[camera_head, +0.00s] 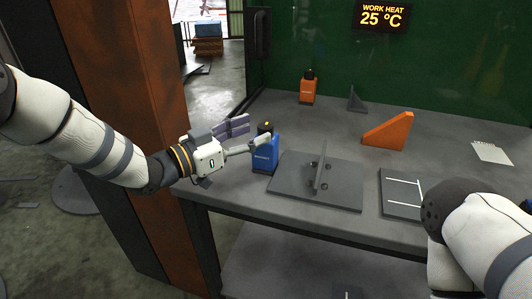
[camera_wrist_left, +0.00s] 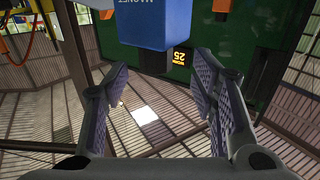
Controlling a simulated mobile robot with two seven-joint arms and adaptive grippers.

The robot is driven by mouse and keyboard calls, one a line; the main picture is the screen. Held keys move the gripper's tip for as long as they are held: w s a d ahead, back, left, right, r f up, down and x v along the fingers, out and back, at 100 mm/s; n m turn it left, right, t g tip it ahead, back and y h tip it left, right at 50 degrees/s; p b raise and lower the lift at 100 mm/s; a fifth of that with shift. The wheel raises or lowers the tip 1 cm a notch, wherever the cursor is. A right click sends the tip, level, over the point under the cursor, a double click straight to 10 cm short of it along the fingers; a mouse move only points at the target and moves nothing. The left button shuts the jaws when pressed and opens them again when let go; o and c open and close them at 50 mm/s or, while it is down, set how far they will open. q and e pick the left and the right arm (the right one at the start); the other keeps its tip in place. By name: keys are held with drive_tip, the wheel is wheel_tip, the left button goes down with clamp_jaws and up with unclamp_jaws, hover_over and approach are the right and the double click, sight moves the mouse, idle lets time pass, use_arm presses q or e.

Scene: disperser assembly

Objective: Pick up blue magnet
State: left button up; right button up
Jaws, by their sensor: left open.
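The blue magnet (camera_head: 265,154) is a blue block with a dark top and a small yellow spot. It stands upright on the grey table near its left front edge. My left gripper (camera_head: 256,132) is open, just left of the magnet, with its fingers pointing toward it. In the left wrist view the magnet (camera_wrist_left: 156,24) appears upside down at the top, ahead of the spread fingers (camera_wrist_left: 163,84), and nothing is held between them. I cannot tell whether a finger touches it. My right arm comes in at lower right, its gripper out of view.
A grey plate with an upright fin (camera_head: 295,188) lies right of the magnet. A dark plate with white lines (camera_head: 402,207) is further right. An orange bottle-like block (camera_head: 307,91), a small grey wedge (camera_head: 356,100) and an orange wedge (camera_head: 388,132) stand farther back.

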sight(259, 129)
use_arm(q)
drive_tip(key=x, duration=0.4)
drive_tip(key=shift+d, duration=0.2)
drive_tip(key=shift+s, duration=0.1)
clamp_jaws()
drive_tip(key=shift+r, duration=0.25)
